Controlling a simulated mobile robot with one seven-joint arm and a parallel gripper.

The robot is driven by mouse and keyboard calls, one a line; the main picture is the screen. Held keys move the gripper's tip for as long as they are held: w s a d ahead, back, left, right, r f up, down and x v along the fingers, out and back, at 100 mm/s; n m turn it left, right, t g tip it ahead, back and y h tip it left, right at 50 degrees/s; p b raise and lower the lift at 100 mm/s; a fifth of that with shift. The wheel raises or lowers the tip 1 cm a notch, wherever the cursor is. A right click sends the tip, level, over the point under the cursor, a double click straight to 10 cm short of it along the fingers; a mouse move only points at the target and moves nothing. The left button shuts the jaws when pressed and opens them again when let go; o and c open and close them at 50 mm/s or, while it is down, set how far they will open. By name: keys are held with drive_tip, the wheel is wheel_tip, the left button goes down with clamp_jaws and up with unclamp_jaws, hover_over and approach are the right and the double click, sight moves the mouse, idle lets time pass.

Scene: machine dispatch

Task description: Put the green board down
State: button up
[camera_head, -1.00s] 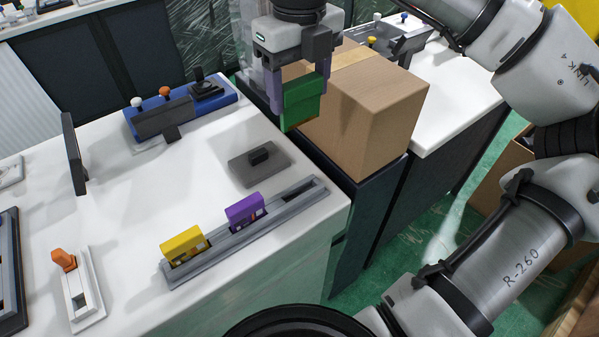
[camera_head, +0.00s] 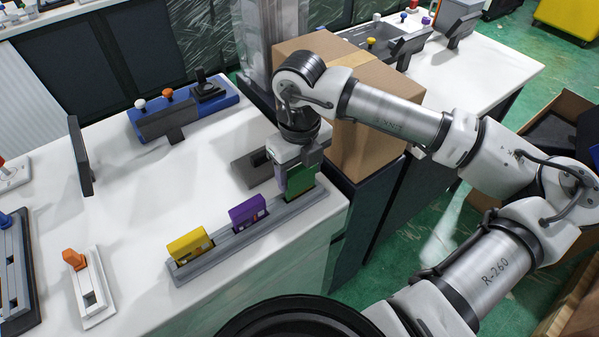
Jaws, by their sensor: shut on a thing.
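The green board (camera_head: 299,181) is upright in my gripper (camera_head: 295,182), at the right end of the long grey rack (camera_head: 230,243) on the white table. My gripper is shut on the board from above. The board's lower edge is at the rack's right slot; I cannot tell whether it is fully seated. A purple board (camera_head: 247,212) stands in the middle of the rack and a yellow board (camera_head: 189,244) stands in its left part. My gripper partly hides the green board's top.
A grey block with a dark slot (camera_head: 251,170) lies just behind my gripper. A cardboard box (camera_head: 372,135) stands behind to the right. A blue control panel (camera_head: 215,101) is at the back, and a lever unit with an orange handle (camera_head: 89,289) at the front left.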

sight(299, 167)
drive_tip(key=shift+f, duration=1)
drive_tip(key=shift+f, duration=0.2)
drive_tip(key=o, duration=1)
drive_tip(key=shift+r, duration=0.1)
wheel_tip(299, 167, up, 12)
drive_tip(key=shift+r+b, duration=0.15)
drive_tip(key=shift+b, duration=0.7)
